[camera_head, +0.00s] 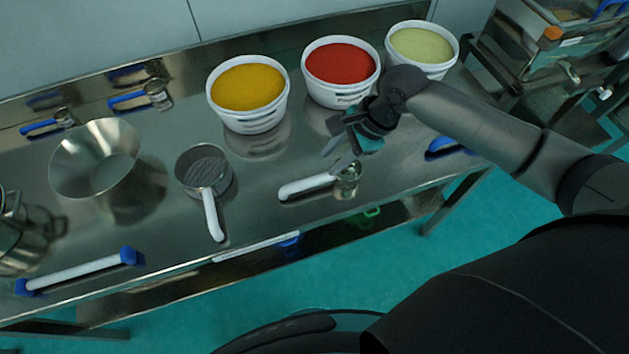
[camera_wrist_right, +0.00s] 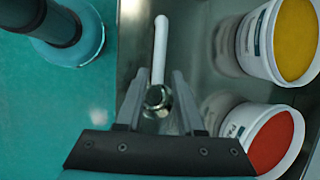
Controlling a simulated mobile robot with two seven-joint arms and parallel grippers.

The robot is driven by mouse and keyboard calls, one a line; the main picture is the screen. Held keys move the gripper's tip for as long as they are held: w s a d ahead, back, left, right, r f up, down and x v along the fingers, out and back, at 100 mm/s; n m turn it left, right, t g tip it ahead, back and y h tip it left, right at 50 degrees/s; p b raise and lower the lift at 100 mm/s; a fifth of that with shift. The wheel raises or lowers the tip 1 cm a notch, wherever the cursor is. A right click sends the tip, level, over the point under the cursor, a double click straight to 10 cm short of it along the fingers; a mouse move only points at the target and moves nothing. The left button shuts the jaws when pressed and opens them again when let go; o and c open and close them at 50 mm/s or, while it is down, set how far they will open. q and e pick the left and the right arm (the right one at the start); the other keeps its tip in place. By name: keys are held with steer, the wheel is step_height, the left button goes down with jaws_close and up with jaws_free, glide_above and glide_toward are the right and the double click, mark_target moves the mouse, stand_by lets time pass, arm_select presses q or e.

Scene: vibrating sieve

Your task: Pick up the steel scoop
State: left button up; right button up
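The steel scoop has a small round metal cup (camera_head: 348,181) and a white handle (camera_head: 305,186) pointing left, and it lies on the steel table near its front edge. My right gripper (camera_head: 338,156) is open just above and behind the cup, fingers pointing down. In the right wrist view the scoop's cup (camera_wrist_right: 157,97) shows between the two spread fingers (camera_wrist_right: 157,78), with the white handle (camera_wrist_right: 160,45) running away past the tips. The fingers look apart from the scoop. My left gripper is out of view.
Tubs of yellow (camera_head: 248,92), red (camera_head: 341,70) and pale green (camera_head: 422,48) powder stand along the back. Blue-handled scoops (camera_head: 155,94) lie at the back left. The table's front edge is close.

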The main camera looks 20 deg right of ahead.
mark_target(311, 181)
steer(key=b+x, duration=0.1)
steer(key=x, duration=0.6)
steer(key=b+x, duration=0.2)
steer(key=x, duration=0.3)
steer(key=shift+f, duration=0.1)
steer(key=shift+c, duration=0.2)
jaws_close()
